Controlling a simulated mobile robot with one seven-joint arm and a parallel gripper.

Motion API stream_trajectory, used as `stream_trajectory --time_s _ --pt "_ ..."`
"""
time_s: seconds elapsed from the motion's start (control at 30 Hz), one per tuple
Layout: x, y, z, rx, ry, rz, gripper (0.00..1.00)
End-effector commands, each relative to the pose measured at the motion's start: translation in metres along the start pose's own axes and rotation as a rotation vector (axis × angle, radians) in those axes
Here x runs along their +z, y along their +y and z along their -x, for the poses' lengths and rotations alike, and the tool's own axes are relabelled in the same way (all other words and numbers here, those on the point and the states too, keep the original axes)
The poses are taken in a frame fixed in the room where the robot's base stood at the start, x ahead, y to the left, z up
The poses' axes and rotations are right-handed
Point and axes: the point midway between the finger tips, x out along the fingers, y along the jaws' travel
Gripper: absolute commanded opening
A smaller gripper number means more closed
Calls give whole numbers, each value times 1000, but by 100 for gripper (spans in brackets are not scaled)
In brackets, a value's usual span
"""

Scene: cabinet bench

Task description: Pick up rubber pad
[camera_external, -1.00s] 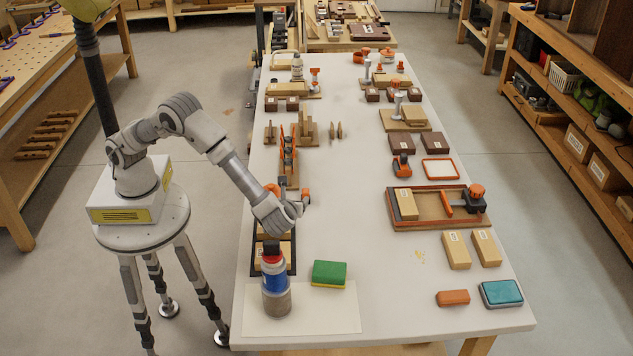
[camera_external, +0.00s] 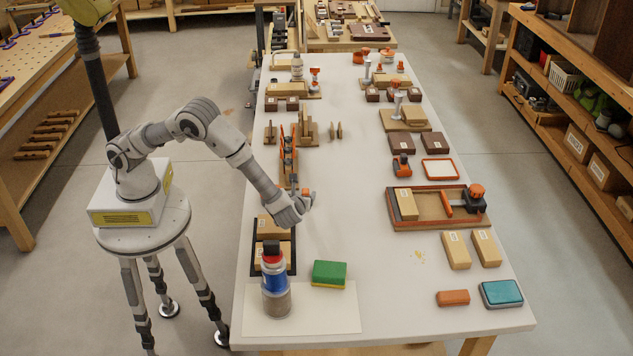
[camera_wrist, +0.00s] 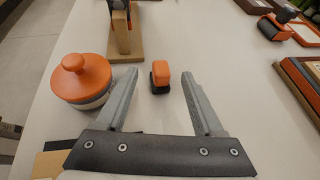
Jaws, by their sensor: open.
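A small block with an orange top and dark base (camera_wrist: 160,76) stands on the white bench in the wrist view. It lies ahead, in the gap between my fingertips, not gripped. Its orange part shows beside my gripper in the external view (camera_external: 306,191). I cannot tell for certain whether it is the rubber pad; no other thing is clearly marked as such. My gripper (camera_wrist: 159,80) is open and empty, low over the left side of the bench. In the external view my gripper (camera_external: 301,203) hides its own fingers and the bench under them.
A round orange-lidded container (camera_wrist: 82,78) stands close to the left finger. A wooden stand (camera_wrist: 125,35) is beyond. The bench's middle is clear.

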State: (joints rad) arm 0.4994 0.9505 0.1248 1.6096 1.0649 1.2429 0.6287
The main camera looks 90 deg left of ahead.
Motion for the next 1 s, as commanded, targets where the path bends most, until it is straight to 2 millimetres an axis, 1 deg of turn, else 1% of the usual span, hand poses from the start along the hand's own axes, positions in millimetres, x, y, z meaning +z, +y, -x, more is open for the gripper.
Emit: stream_trajectory --time_s 0.17,0.33,0.4,0.6,0.77,0.9,1.0 --pt "-3 0 -21 3 -1 0 69" --pt "-4 -1 -46 3 -1 -1 69" --pt "-3 -1 -50 2 -1 -1 69" --pt "-3 -1 -50 1 0 0 69" --pt "-3 -1 -50 1 0 0 40" --pt "-3 -1 -50 1 0 0 15" --pt "-3 -1 -50 1 0 0 0"
